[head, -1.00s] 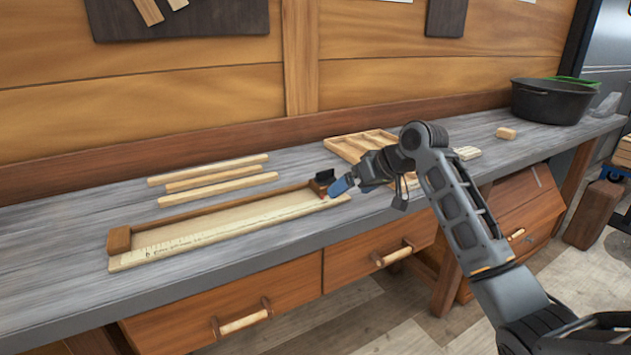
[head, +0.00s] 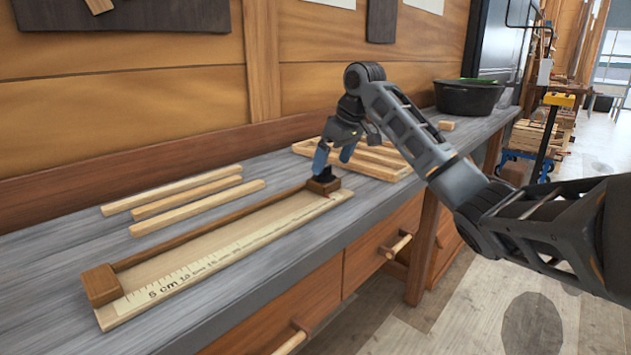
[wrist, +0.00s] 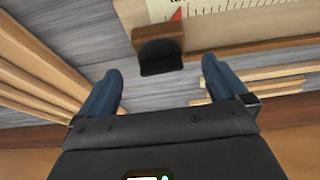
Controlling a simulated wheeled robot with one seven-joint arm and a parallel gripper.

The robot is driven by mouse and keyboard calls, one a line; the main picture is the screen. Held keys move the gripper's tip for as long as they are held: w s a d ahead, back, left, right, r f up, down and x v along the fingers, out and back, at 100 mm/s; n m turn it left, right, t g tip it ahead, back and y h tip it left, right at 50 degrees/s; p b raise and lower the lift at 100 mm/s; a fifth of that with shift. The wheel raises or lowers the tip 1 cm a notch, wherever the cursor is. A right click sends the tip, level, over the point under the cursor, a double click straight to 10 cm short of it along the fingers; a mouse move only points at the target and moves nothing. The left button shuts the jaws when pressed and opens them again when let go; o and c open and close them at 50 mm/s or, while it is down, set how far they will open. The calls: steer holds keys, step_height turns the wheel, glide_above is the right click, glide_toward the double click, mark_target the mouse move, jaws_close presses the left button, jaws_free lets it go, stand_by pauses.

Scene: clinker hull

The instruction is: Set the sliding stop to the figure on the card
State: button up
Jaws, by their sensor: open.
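The sliding stop (head: 323,187) is a brown wooden block with a black tab, at the right end of a pale measuring board (head: 215,270) marked in cm. In the wrist view the stop (wrist: 158,36) is just beyond my fingertips, with a red pointer (wrist: 177,15) at the scale beside it. My gripper (head: 334,156) is open and empty, its blue fingers above and around the black tab without visibly touching it. The gripper also shows in the wrist view (wrist: 160,82). No figure on a card is readable; pale sheets (head: 425,4) on the wall are cut off.
A fixed brown end block (head: 101,285) sits at the board's left end. Several loose wooden strips (head: 185,200) lie behind the board. A divided wooden tray (head: 385,160) is right behind my gripper. A black tub (head: 468,97) stands at the bench's far end.

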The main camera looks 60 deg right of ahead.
mark_target(326, 177)
steer(key=shift+x, duration=3.15)
